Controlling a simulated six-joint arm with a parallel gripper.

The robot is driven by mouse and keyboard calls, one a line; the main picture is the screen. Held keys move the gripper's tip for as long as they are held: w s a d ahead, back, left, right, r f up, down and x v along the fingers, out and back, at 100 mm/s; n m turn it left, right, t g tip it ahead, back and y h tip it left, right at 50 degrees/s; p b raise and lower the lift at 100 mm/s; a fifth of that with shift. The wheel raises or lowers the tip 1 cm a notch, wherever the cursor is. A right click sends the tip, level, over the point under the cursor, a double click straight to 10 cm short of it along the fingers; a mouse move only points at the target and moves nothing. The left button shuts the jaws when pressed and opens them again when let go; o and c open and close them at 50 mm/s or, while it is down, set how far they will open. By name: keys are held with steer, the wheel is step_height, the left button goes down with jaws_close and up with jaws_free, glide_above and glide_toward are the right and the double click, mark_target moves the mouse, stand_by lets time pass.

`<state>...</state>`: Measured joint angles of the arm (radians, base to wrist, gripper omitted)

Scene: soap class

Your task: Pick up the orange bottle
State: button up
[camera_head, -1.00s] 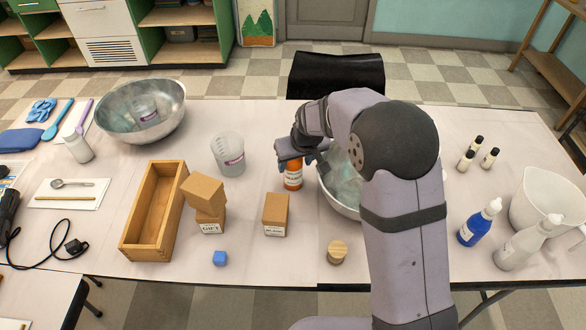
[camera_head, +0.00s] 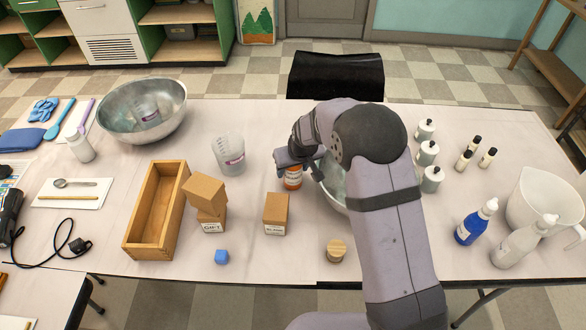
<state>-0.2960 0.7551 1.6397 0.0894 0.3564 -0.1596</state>
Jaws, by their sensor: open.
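The orange bottle (camera_head: 293,182) stands upright on the table near its middle, with a pale label on its side. My gripper (camera_head: 297,166) is at the bottle's upper part, and its fingers hide the top of the bottle. The gripper is open. I cannot tell whether the fingers touch the bottle.
A metal bowl (camera_head: 335,190) sits close right of the bottle, partly behind my arm. A clear measuring cup (camera_head: 229,153) is to the left. A cardboard box (camera_head: 276,213) stands in front. White bottles (camera_head: 427,153) stand right of my arm. The table's front middle has free room.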

steer(key=c, duration=1.1)
steer(key=shift+r, duration=0.15)
step_height(320, 180, up, 10)
steer(key=shift+f+b, duration=0.1)
steer(key=shift+b, duration=0.7)
